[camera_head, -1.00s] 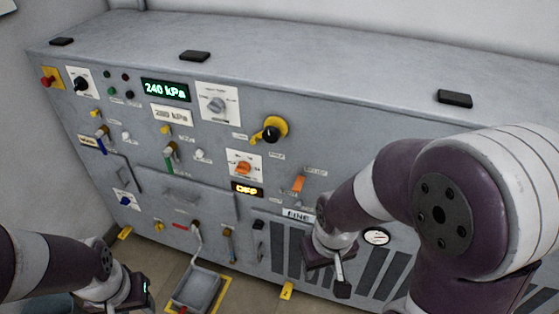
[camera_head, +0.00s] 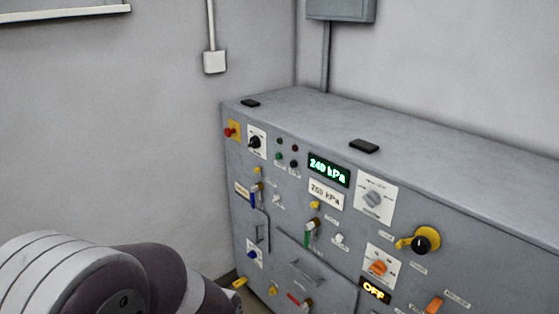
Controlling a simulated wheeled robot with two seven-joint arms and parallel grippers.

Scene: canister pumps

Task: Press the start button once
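The grey pump console (camera_head: 420,180) stands against the wall at right. Near its left end is a group of small round fittings. A green one (camera_head: 279,156) sits below a dimmer green one (camera_head: 279,141), beside a dark red one (camera_head: 294,148) and a dark one (camera_head: 294,163). Their labels are too small to read, so I cannot tell which is the start button. Neither gripper is in view.
A red knob on a yellow plate (camera_head: 231,131) and a black rotary switch (camera_head: 255,142) are left of the small fittings. A green display (camera_head: 328,170) reads 240 kPa. An amber display (camera_head: 374,290) reads OFF. Yellow-handled valves and levers stick out from the front.

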